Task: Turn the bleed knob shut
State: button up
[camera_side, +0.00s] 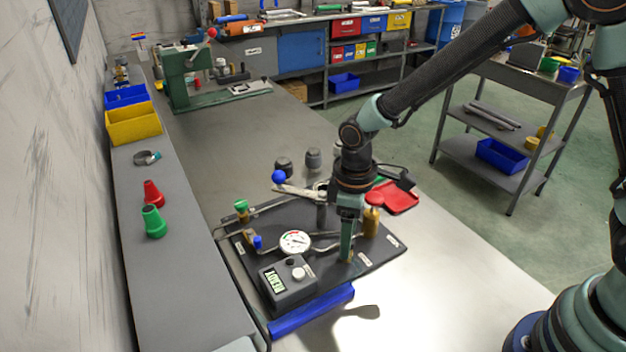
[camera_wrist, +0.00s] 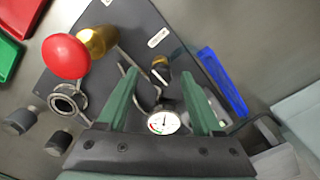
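A small dark and brass knob (camera_wrist: 160,70), which I take for the bleed knob, sits on the dark panel (camera_side: 330,238). A white mark or lever shows beside it. In the wrist view it appears between and just past my gripper's green fingertips (camera_wrist: 160,76). The fingers are apart, with no contact on the knob that I can see. In the side view my gripper (camera_side: 347,252) points down low over the panel's right part and mostly hides the knob. A round white gauge (camera_side: 295,242) stands to its left and also shows in the wrist view (camera_wrist: 163,122).
A red-topped brass valve (camera_side: 372,212) stands close right of my gripper. A blue ball lever (camera_side: 279,177), green knob (camera_side: 241,205), small blue knob (camera_side: 258,242) and grey READY box (camera_side: 288,282) crowd the panel. A blue bar (camera_side: 312,311) lies in front.

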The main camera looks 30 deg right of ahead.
notch_tip(320, 180, up, 12)
dwell(0.7)
jog(key=s+d+r+m+t, duration=0.2)
jog(key=s+d+r+m, duration=0.2)
jog(key=d, duration=0.3)
jog(key=s+d+r+m+t, duration=0.3)
jog(key=s+d+m, duration=0.1)
jog(key=d, duration=0.4)
jog(key=shift+d+r+m+t, duration=0.25)
jog(key=shift+r+m+t, duration=0.05)
jog(key=shift+r+m, duration=0.1)
